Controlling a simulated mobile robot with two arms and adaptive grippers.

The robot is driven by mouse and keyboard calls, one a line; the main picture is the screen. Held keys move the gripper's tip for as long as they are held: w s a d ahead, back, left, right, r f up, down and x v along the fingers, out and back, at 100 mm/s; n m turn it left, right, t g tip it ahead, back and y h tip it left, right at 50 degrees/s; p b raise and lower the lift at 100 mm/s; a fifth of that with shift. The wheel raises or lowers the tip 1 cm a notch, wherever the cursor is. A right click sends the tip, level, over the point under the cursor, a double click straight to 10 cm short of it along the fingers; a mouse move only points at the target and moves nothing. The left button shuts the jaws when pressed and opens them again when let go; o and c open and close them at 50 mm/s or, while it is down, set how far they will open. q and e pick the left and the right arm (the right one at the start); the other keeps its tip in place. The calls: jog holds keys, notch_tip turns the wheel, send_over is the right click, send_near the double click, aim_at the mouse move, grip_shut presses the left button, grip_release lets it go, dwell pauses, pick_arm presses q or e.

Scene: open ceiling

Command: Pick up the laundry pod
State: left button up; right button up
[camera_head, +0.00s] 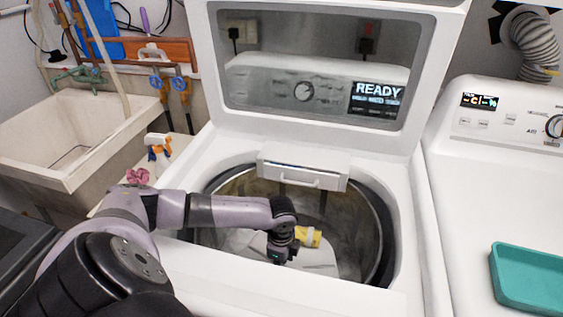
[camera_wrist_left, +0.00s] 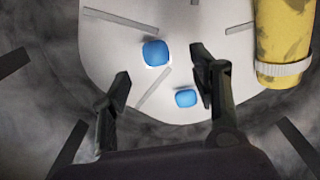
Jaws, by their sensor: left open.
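Two blue laundry pods lie on the pale bottom plate of the washer drum. In the left wrist view, one laundry pod (camera_wrist_left: 156,53) lies beyond the fingertips, between their lines. The second laundry pod (camera_wrist_left: 186,97) lies lower in the picture, close beside the right-hand finger; I cannot tell if they touch. My left gripper (camera_wrist_left: 160,82) is open, with nothing between its fingers. In the head view my left gripper (camera_head: 281,252) reaches down into the drum, and the pods are hidden there. My right gripper is not in view.
The drum's rim (camera_head: 385,235) surrounds my left gripper. The lid (camera_head: 310,70) stands open. A teal tray (camera_head: 527,279) sits on the right machine.

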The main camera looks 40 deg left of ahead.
pick_arm(q)
jog(key=shift+f, duration=0.85)
jog(key=f, duration=0.1)
jog(key=s+f, duration=0.1)
jog(key=f, duration=0.1)
jog(key=a+f, duration=0.1)
jog(key=shift+s+f, duration=0.15)
jog(key=shift+f, duration=0.5)
jog(key=c, duration=1)
